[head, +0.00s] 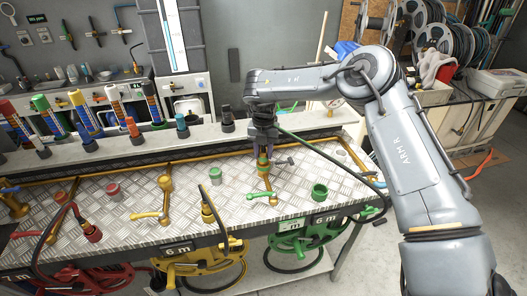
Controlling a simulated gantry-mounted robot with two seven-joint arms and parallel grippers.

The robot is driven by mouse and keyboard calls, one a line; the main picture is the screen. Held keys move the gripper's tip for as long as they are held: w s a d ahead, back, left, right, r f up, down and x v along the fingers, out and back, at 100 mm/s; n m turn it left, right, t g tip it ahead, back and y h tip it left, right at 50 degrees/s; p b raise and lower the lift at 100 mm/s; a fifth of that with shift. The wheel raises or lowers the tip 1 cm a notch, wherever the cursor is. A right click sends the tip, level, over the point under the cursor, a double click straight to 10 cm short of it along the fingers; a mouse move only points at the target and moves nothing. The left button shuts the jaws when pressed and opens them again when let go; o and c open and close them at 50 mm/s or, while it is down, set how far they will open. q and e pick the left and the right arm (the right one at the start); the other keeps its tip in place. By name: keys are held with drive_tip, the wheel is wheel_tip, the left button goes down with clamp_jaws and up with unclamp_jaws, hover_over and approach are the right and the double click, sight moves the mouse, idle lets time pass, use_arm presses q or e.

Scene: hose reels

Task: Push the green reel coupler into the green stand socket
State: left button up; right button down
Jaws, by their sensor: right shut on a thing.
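My right gripper (263,146) points down over the right part of the metal bench and is shut on the green reel coupler (264,162), a small green and orange piece. The coupler is upright, right above the green stand (270,195), which has a green lever (258,195). The stand's socket is hidden at the coupler's lower end, so I cannot tell how far the coupler is in it. A dark green hose (325,155) arcs from the gripper to the right and down toward the green reel (305,238). My left gripper is out of view.
The yellow stand (166,200) and yellow coupler (208,210) are to the left; the red coupler (90,232) is farther left. A green-topped pot (215,175), a red-topped pot (114,190) and a green cup (319,193) stand on the bench (130,205). Several upright bottles line the back ledge.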

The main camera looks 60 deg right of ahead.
drive_tip(key=c, duration=0.8)
unclamp_jaws()
drive_tip(key=shift+f, duration=0.1)
drive_tip(key=shift+o, duration=0.2)
wheel_tip(320, 180, up, 11)
drive_tip(key=shift+r+p, duration=0.15)
drive_tip(key=shift+p, duration=0.95)
drive_tip(key=shift+r, duration=0.5)
